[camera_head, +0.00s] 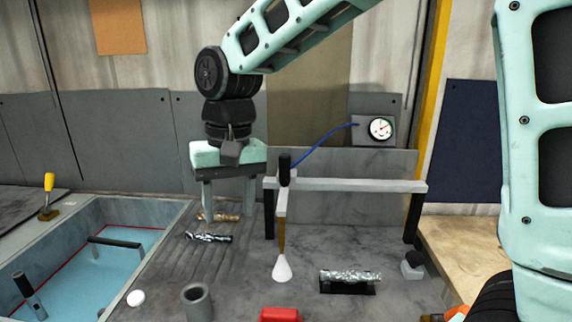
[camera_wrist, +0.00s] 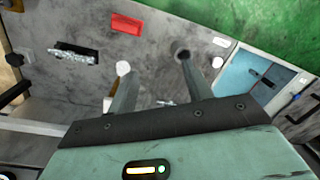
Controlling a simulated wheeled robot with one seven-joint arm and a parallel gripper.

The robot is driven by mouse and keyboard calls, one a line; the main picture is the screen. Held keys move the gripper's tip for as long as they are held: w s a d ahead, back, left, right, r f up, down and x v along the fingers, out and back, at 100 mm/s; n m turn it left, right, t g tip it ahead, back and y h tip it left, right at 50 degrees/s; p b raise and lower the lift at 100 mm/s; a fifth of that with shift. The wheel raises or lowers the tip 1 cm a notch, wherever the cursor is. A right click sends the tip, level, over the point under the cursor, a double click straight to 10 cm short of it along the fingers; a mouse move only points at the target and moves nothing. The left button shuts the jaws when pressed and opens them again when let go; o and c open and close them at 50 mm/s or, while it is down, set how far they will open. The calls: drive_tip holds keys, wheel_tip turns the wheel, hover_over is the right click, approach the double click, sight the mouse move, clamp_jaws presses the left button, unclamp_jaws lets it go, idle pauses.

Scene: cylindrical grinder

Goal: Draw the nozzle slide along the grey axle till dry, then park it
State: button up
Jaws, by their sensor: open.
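The nozzle slide (camera_head: 283,200) sits near the left end of a pale horizontal rail (camera_head: 370,186). It has a black upright grip (camera_head: 285,167), a brown tube and a white cone nozzle (camera_head: 282,268) pointing down. A shiny, mottled silver-grey axle (camera_head: 350,276) lies on a black support right of the nozzle; it also shows in the wrist view (camera_wrist: 75,57). My gripper (camera_head: 228,206) points down, left of the rail's left end, open and empty. In the wrist view, the nozzle (camera_wrist: 123,68) shows beside one finger of my gripper (camera_wrist: 157,72); the black grip is not visible there.
A blue hose (camera_head: 325,142) runs from the slide to a gauge (camera_head: 381,128). Two other axles, dark (camera_head: 208,238) and brownish (camera_head: 225,217), lie below my gripper. A grey cup (camera_head: 197,302), white ball (camera_head: 136,298) and red block (camera_head: 280,314) stand in front. A blue-floored basin (camera_head: 75,285) is left.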

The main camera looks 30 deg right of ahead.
drive_tip(key=w+d+r+m+p, duration=0.2)
drive_tip(key=w+d+r+m, duration=0.45)
drive_tip(key=w+d, duration=0.4)
wheel_tip(320, 180, up, 5)
drive_tip(key=m+h+p, duration=0.1)
drive_tip(key=m, duration=0.4)
hover_over(286, 167)
drive_tip(key=w, duration=0.2)
drive_tip(key=f+p, duration=0.1)
drive_tip(key=f, duration=0.4)
drive_tip(key=f+p, duration=0.1)
drive_tip(key=f, duration=0.5)
drive_tip(key=f+p, duration=0.2)
drive_tip(key=f, duration=0.3)
drive_tip(key=shift+s+d+f, duration=0.2)
drive_tip(key=shift+s+f, duration=0.05)
drive_tip(key=shift+f, duration=0.1)
clamp_jaws()
drive_tip(key=shift+d, duration=0.1)
